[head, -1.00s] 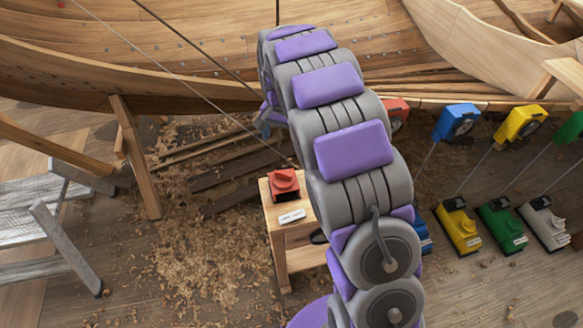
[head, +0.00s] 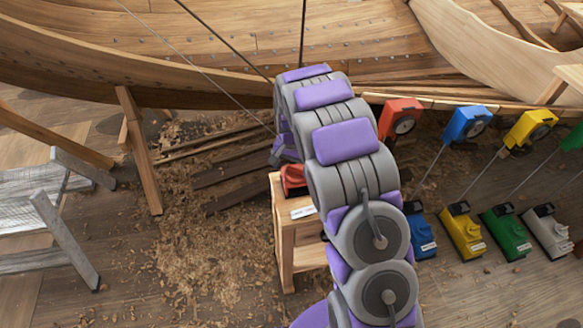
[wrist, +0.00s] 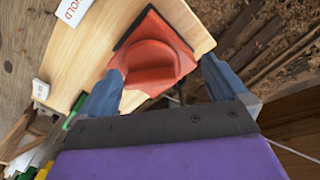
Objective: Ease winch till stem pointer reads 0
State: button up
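A red device with a rounded knob (wrist: 150,66) sits on a dark base on a wooden stand in the wrist view. In the head view the red device (head: 292,180) is partly hidden by my arm. My gripper (wrist: 161,70) is open, its two blue fingers apart on either side of the knob's near side; I cannot tell whether they touch it. Boxes with round dials, red (head: 401,119), blue (head: 466,124) and yellow (head: 530,129), stand along the hull. Their readings are too small to tell, and I cannot tell which is the stem pointer.
The wooden stand (head: 286,240) carries a white label reading HOLD (wrist: 73,11). Blue (head: 420,238), yellow (head: 462,233), green (head: 505,234) and white (head: 546,231) floor units stand at right. A metal trestle (head: 65,215) is at left. Shavings litter the floor between.

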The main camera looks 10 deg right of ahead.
aim_at(301, 165)
jog(key=shift+d+f, duration=0.15)
jog(key=shift+f, duration=0.15)
jog(key=shift+w+d+f, duration=0.1)
jog(key=shift+d+f, duration=0.05)
jog(key=shift+d, duration=1.4)
jog(key=shift+c, duration=0.2)
jog(key=shift+a, duration=1.15)
jog(key=c, duration=0.5)
jog(key=shift+c, duration=1.3)
jog(key=shift+d, duration=0.5)
jog(key=shift+c, duration=1.2)
jog(key=shift+a+r, duration=0.1)
jog(key=shift+r, duration=0.1)
